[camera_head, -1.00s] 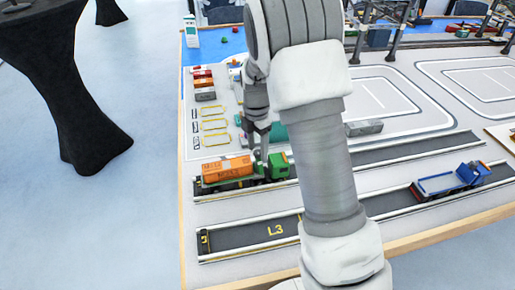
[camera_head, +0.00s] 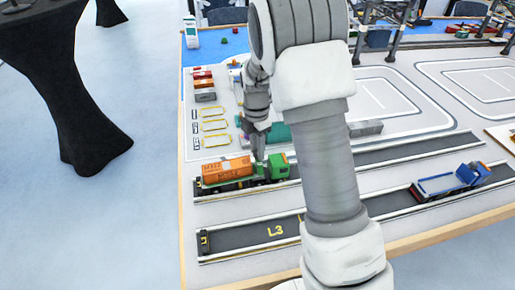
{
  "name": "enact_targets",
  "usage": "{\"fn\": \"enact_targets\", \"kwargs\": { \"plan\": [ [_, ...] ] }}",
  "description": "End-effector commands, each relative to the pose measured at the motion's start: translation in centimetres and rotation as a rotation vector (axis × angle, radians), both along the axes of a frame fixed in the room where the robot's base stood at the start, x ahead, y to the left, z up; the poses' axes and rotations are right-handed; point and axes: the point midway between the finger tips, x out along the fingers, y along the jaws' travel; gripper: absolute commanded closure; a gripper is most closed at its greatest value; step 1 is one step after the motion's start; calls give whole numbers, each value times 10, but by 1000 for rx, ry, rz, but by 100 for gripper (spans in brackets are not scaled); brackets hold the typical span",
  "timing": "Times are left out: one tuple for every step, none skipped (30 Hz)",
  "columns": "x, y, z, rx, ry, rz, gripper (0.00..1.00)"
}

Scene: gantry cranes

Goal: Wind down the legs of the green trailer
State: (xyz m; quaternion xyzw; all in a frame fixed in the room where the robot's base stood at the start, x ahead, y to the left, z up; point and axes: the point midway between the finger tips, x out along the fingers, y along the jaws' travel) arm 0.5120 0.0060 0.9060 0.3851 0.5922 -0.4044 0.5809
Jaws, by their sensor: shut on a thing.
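A green truck cab (camera_head: 278,167) with an orange container (camera_head: 226,171) on a green trailer (camera_head: 232,185) stands in the left part of the farther dark lane. My gripper (camera_head: 259,159) points down at the front end of the trailer, between the container and the cab. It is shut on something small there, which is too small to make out. The trailer's legs cannot be made out at this size.
The near lane marked L3 (camera_head: 255,237) is empty at the left. Several small containers (camera_head: 204,83) stand in a row behind. A black draped table (camera_head: 72,80) stands at the left.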

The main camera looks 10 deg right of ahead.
Motion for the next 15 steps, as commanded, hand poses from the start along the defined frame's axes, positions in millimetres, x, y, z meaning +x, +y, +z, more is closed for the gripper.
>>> {"fn": "enact_targets", "kwargs": {
  "plan": [
    [0,-1,0,0,-1,-14,100],
    [0,0,0,1,-2,-19,100],
    [0,0,0,1,-2,-23,100],
    [0,0,0,1,-2,-24,100],
    [0,0,0,0,-2,-24,100],
    [0,0,0,0,-2,-24,100],
    [0,0,0,0,-2,-24,100],
    [0,0,0,0,-2,-24,100],
    [0,0,0,0,-2,-24,100],
    [0,0,0,0,-2,-24,100],
    [0,0,0,0,-3,-24,65],
    [0,0,0,0,-3,-24,58],
    [0,0,0,0,-3,-24,53],
    [0,0,0,0,-3,-24,47],
    [0,0,0,0,-2,-23,40]
  ]
}}
